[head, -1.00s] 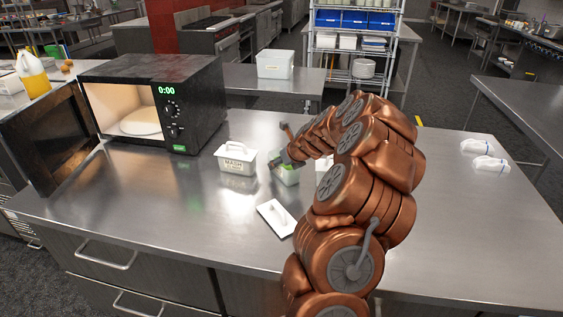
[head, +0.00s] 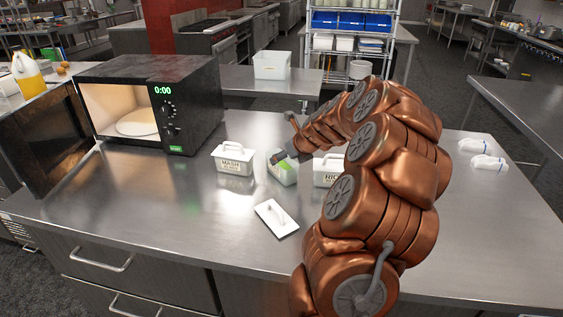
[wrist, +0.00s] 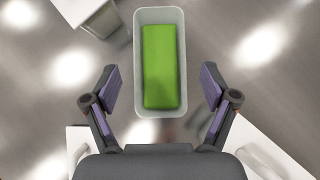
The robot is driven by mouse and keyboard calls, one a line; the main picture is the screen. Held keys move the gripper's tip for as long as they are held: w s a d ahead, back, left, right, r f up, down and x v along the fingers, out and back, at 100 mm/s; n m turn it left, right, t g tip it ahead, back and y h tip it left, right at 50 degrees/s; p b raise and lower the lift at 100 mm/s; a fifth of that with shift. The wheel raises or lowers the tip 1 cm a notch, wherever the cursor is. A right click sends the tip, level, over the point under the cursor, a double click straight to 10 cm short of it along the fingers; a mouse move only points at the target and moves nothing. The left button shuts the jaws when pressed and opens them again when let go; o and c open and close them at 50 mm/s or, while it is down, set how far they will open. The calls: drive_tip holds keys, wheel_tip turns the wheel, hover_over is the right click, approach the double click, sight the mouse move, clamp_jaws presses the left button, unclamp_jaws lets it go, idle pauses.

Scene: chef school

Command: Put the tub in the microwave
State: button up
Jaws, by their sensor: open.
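An open white tub (head: 288,182) with a green block inside stands on the steel counter, between a lidded MASH tub (head: 234,168) and a RICE tub (head: 326,178). My gripper (head: 279,157) hangs over it, pointing down. In the wrist view, the open tub (wrist: 146,14) and its green block (wrist: 160,65) lie ahead of and partly between the spread fingers of my gripper (wrist: 160,78), with gaps on both sides. The black microwave (head: 190,85) stands at the left back with its door (head: 45,140) open. Its lit inside holds only a round plate (head: 138,123).
A loose white lid (head: 276,218) lies in front of the tubs. Two white bottle-like items (head: 488,162) lie at the right. A yellow bottle (head: 28,72) stands beyond the microwave door. The counter in front of the microwave is clear.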

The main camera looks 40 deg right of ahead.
drive_tip(key=v, duration=0.6)
drive_tip(key=shift+b, duration=0.45)
